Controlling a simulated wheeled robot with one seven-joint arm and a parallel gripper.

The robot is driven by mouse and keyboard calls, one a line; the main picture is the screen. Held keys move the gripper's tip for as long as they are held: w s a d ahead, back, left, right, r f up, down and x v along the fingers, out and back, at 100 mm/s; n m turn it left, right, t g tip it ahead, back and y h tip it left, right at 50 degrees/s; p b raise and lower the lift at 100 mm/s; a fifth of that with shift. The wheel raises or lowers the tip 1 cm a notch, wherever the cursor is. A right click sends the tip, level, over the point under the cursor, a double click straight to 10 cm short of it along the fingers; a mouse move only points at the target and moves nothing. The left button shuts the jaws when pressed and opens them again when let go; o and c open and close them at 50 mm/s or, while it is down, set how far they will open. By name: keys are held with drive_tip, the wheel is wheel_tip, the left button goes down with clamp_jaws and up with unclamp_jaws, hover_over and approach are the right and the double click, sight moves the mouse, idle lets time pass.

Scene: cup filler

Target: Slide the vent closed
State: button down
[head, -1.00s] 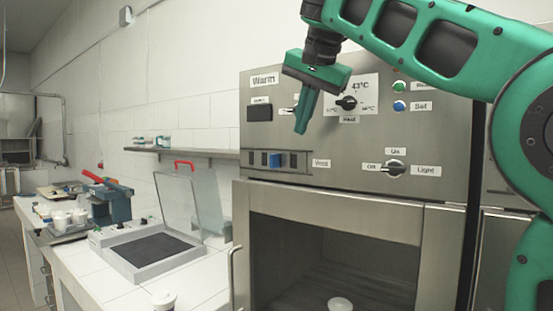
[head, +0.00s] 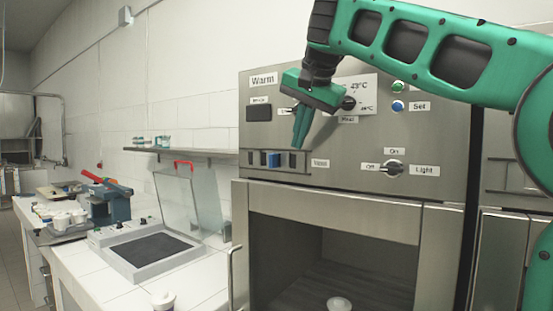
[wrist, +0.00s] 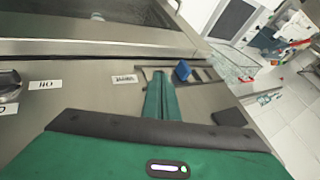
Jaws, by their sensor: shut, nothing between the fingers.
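The vent is a slotted strip (head: 301,161) on the front panel of the steel warming cabinet, left of its label (head: 320,163). Its blue slider (head: 273,160) sits left of the strip's middle, with dark slots on both sides. The blue slider also shows in the wrist view (wrist: 183,70). My green gripper (head: 298,146) is shut and empty, fingers pointing down just above the right part of the vent strip. In the wrist view its fingertips (wrist: 159,76) are beside the blue slider, with a gap between. I cannot tell if the fingertips touch the panel.
Knobs and buttons (head: 397,106) sit on the panel around the gripper, with the light knob (head: 392,168) at lower right. The cabinet's chamber below is open, with a white cup (head: 339,304) inside. A shelf (head: 190,152) runs along the wall to the left.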

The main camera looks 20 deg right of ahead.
sight(274, 161)
drive_tip(key=x, duration=0.5)
drive_tip(key=shift+w+f, duration=0.2)
drive_tip(key=shift+f, duration=0.15)
drive_tip(key=shift+w+a, duration=0.7)
drive_tip(key=shift+w, duration=0.25)
drive_tip(key=shift+w+a, duration=0.55)
drive_tip(key=shift+w, duration=0.15)
drive_tip(key=shift+w+d, duration=0.1)
drive_tip(key=shift+d, duration=0.05)
